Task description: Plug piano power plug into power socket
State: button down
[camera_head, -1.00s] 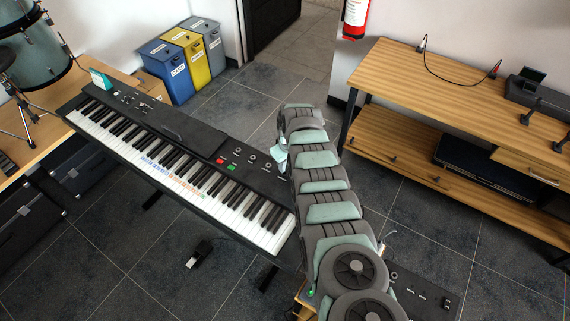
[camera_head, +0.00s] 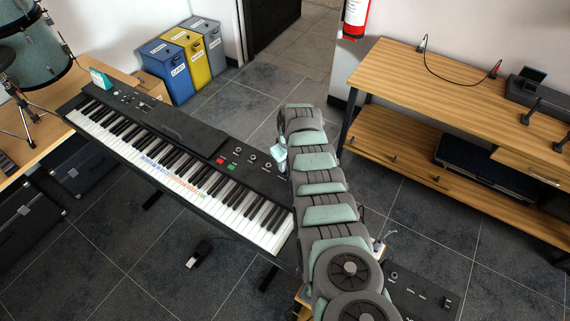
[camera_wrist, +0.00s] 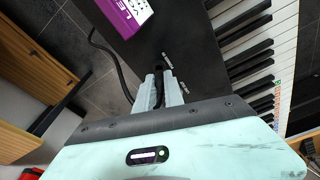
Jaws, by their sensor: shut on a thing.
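In the wrist view my gripper (camera_wrist: 160,88) is shut on a small black plug (camera_wrist: 159,84), mostly hidden between the two grey fingers. A black cable (camera_wrist: 124,77) curves from near the fingers up to the left. The fingers are over the end of the black piano (camera_wrist: 178,28), close to small white lettering on its casing. In the head view the piano (camera_head: 184,130) stands diagonally at left centre.
A wooden bench (camera_head: 440,80) stands at the right, with three bins (camera_head: 185,58) at the back.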

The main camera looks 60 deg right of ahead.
jog(key=shift+f+b, duration=1.05)
jog(key=shift+f, duration=0.05)
dwell(0.4)
jog(key=c, duration=1.4)
grip_release()
jog(key=shift+o, duration=0.2)
jog(key=shift+r, duration=0.15)
jog(key=shift+s+r+p, duration=0.1)
jog(key=shift+r+p, duration=0.55)
jog(key=shift+r, duration=0.55)
notch_tip(320, 180, up, 8)
jog(key=s, duration=0.1)
jog(key=shift+s+a, duration=0.15)
jog(key=shift+a, duration=0.2)
